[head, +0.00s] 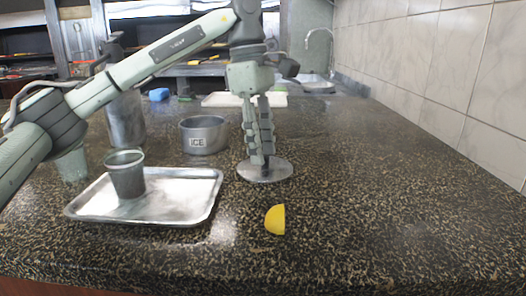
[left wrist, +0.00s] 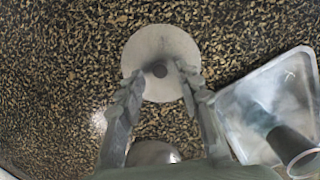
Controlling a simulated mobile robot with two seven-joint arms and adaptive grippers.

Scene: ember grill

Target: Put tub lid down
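The tub lid (head: 276,174) is a flat round metal disc that appears to lie flat on the speckled counter, right of the tray. In the left wrist view the lid (left wrist: 153,43) shows a small dark knob at its middle. My left gripper (head: 258,162) points straight down over the lid. In the left wrist view its fingers (left wrist: 160,74) are apart, one on each side of the knob, with gaps showing. The metal tub (head: 203,137), marked ICE, stands uncovered behind and left of the lid. My right gripper is not in view.
A metal tray (head: 190,205) holding a grey cup (head: 126,174) lies left of the lid. A yellow wedge (head: 276,220) lies in front. A tall metal container (head: 126,120) stands at the back left. The counter's right side is clear up to the tiled wall.

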